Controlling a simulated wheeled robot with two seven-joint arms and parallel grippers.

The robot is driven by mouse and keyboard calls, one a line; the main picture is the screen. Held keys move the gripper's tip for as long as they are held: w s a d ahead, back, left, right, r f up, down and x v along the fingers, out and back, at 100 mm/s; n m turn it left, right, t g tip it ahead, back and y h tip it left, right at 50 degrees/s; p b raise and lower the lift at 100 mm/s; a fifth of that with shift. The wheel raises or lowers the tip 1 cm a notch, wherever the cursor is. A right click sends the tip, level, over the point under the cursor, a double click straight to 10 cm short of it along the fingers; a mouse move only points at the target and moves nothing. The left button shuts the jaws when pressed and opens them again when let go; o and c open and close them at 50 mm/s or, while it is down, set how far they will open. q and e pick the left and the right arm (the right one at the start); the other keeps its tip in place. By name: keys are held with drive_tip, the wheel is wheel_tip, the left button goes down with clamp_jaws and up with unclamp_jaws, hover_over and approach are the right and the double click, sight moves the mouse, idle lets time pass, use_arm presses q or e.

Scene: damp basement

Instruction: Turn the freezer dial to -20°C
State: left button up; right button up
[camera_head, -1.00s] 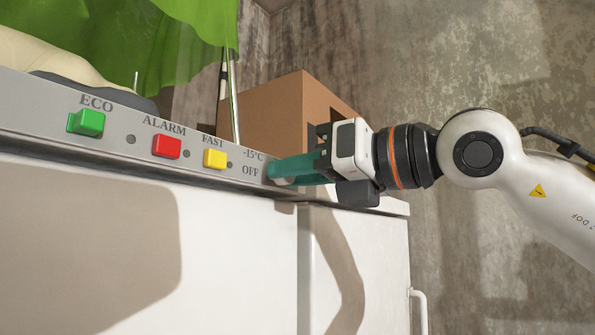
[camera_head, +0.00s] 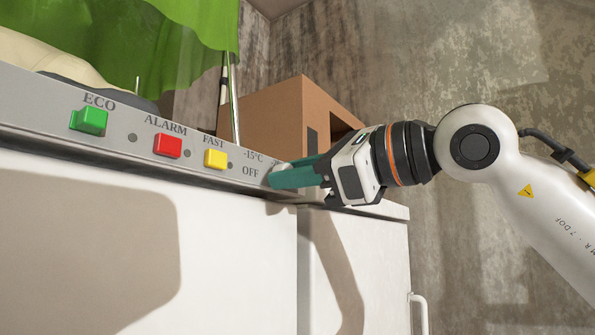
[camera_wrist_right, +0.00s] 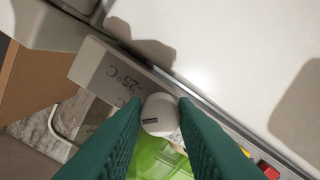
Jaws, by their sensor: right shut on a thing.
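The freezer dial (camera_wrist_right: 160,114) is a round white knob with a dark pointer line. In the right wrist view it sits between the two green fingers of my right gripper (camera_wrist_right: 160,118), which are shut on it. In the head view the same gripper (camera_head: 275,176) reaches in from the right and covers most of the dial. The labels -15°C and OFF show left of the dial in the head view, and -25°C shows in the wrist view. The -20°C mark cannot be clearly read. My left gripper is not in view.
The control strip (camera_head: 50,104) carries a green ECO switch (camera_head: 90,121), a red ALARM switch (camera_head: 168,146) and a yellow FAST switch (camera_head: 215,159). A cardboard box (camera_head: 275,112) stands behind it. A green cloth (camera_head: 150,40) hangs at the upper left. The white freezer front (camera_head: 230,260) is below.

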drive_tip(key=shift+n, duration=1.4)
drive_tip(key=o, duration=1)
drive_tip(key=b+v, duration=0.2)
drive_tip(key=v, duration=1)
